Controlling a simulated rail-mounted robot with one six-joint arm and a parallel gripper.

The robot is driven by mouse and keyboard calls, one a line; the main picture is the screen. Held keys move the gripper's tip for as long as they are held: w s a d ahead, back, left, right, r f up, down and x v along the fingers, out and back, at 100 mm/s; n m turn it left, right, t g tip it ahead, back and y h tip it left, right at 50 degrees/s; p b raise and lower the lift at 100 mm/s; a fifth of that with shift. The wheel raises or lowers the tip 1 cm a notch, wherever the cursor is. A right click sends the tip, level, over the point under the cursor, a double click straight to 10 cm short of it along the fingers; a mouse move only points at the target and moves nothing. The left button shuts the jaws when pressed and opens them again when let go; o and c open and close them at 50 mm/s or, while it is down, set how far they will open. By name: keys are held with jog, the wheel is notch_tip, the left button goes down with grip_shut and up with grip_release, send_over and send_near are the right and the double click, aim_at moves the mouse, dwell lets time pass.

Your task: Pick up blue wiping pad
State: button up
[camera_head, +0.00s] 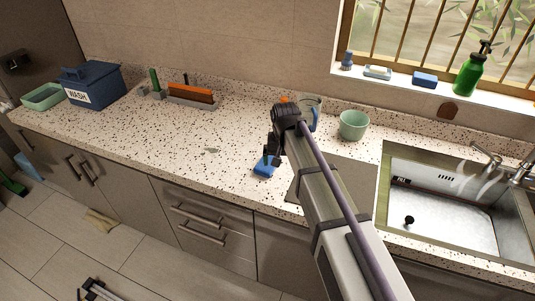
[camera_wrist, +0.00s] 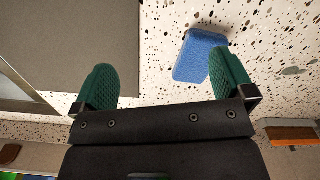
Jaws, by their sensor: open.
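A blue wiping pad (camera_head: 263,168) lies flat on the speckled countertop (camera_head: 225,130), near its front edge and left of the sink. My gripper (camera_head: 271,154) is just above and behind it, partly covering it in the head view. In the wrist view the pad (camera_wrist: 201,54) lies at the right side, a little ahead of the gap between the two green fingers (camera_wrist: 166,80). The right finger overlaps the pad's lower right edge in the picture; I cannot tell whether they touch. The fingers are wide apart with nothing between them.
A grey board (camera_head: 345,180) lies right of the pad, before the sink (camera_head: 445,215). A green cup (camera_head: 353,125) and a glass mug stand behind my arm. Another blue sponge (camera_head: 425,80) and a green bottle (camera_head: 468,75) stand on the sill.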

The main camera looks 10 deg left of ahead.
aim_at(266, 172)
jog(key=w+a+r+m, duration=0.2)
jog(key=w+a, duration=0.4)
jog(key=w, duration=0.1)
jog(key=f+b, duration=0.4)
jog(key=f+m+b, duration=0.1)
jog(key=f+b, duration=0.2)
jog(key=f, duration=0.1)
jog(key=w+f+m+b, duration=0.1)
jog(key=f+b, duration=0.3)
jog(key=shift+d+f+b, duration=0.1)
jog(key=shift+f+b, duration=0.05)
jog(key=shift+b, duration=0.15)
jog(key=shift+r, duration=0.25)
jog(key=c, duration=0.9)
